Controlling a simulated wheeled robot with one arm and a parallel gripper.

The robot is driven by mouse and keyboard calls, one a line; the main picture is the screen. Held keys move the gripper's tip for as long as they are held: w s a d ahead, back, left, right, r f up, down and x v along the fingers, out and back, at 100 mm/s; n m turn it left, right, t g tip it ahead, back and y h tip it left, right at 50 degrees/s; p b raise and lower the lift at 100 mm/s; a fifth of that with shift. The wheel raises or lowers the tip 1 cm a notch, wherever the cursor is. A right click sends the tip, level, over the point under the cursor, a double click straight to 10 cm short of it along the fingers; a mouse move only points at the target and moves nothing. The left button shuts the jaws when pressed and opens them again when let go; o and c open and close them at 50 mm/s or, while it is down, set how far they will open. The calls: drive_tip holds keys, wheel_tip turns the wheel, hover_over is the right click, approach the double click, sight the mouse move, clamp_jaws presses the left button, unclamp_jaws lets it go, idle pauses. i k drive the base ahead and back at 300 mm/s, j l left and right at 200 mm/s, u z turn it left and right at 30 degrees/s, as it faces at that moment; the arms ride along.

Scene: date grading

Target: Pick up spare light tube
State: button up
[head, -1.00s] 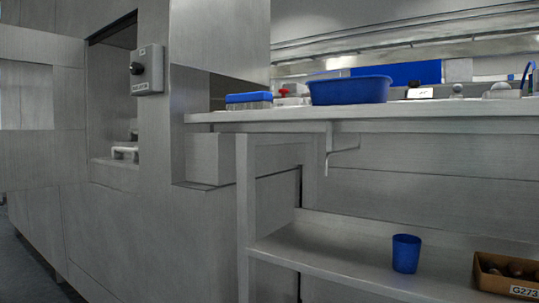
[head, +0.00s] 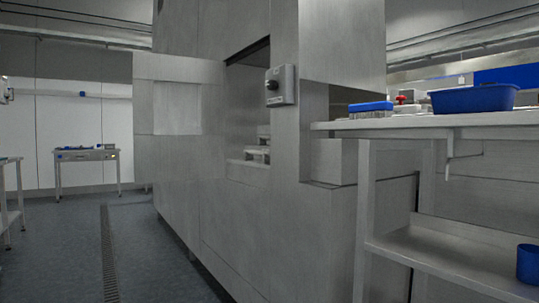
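I cannot make out a spare light tube in the head view. My gripper does not show in this view either. A white object (head: 257,154), too small to name for sure, sits inside the open recess of the large grey metal machine.
The grey machine (head: 235,220) fills the middle. A steel bench (head: 420,126) at right holds a blue tub (head: 474,98) and a blue-lidded box (head: 371,107); a blue cup (head: 527,263) stands on its lower shelf. A far table (head: 88,156) stands left. The floor (head: 60,240) at left is open.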

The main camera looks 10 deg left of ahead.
sight(250, 152)
drive_tip(key=i+j+u, duration=0.45)
drive_tip(key=j, duration=0.2)
drive_tip(key=i+j+z, duration=0.2)
drive_tip(key=i+j, duration=0.35)
